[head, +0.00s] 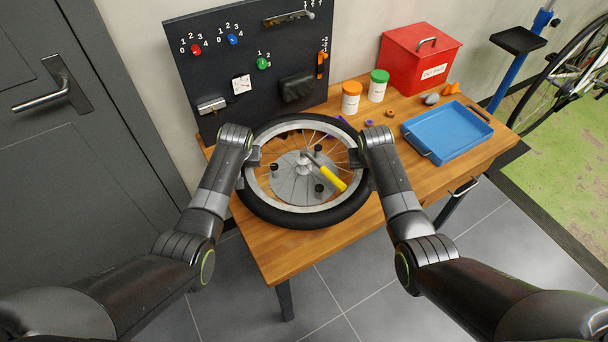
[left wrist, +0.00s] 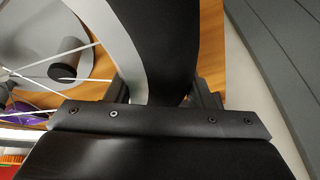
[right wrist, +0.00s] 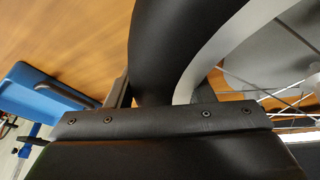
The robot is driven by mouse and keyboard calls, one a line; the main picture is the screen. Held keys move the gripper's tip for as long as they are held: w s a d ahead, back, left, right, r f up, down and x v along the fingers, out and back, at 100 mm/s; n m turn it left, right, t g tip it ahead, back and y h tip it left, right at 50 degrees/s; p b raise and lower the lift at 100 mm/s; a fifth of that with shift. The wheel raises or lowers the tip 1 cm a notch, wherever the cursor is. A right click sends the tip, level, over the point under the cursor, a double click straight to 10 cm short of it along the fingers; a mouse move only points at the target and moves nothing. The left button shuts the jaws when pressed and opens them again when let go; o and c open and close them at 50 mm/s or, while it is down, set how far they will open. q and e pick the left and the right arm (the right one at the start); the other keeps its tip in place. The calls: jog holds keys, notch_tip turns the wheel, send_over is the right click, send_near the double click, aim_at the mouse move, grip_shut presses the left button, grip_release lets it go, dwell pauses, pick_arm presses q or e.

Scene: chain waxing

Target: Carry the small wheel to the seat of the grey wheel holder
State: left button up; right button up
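The small wheel (head: 290,217), with a black tyre and silver rim, lies roughly flat over the grey wheel holder (head: 287,187). The holder is a grey disc with several black posts, seen through the spokes. My left gripper (head: 252,160) is shut on the wheel's left side, and my right gripper (head: 361,158) on its right side. In the left wrist view (left wrist: 165,40) and right wrist view (right wrist: 158,45) the tyre and rim lie between the fingers. I cannot tell whether the wheel touches the holder; the hub is partly hidden by a yellow-handled tool (head: 331,179).
A black tool board (head: 215,75) stands behind. Orange-capped (head: 351,101) and green-capped (head: 377,88) jars, a red box (head: 415,65) and a blue tray (head: 445,133) occupy the right of the wooden table (head: 290,250). The table's front strip is clear.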

pick_arm(q)
jog(key=shift+o, duration=1.1)
jog(key=shift+r, duration=0.15)
pick_arm(e)
jog(key=shift+o, duration=1.1)
jog(key=shift+s+r, duration=0.1)
pick_arm(q)
jog(key=v, duration=1.1)
jog(key=shift+s+d+r, duration=0.15)
jog(key=shift+s+r, duration=0.05)
jog(key=shift+r, duration=0.15)
pick_arm(e)
jog(key=shift+v, duration=6)
jog(key=shift+s, duration=0.1)
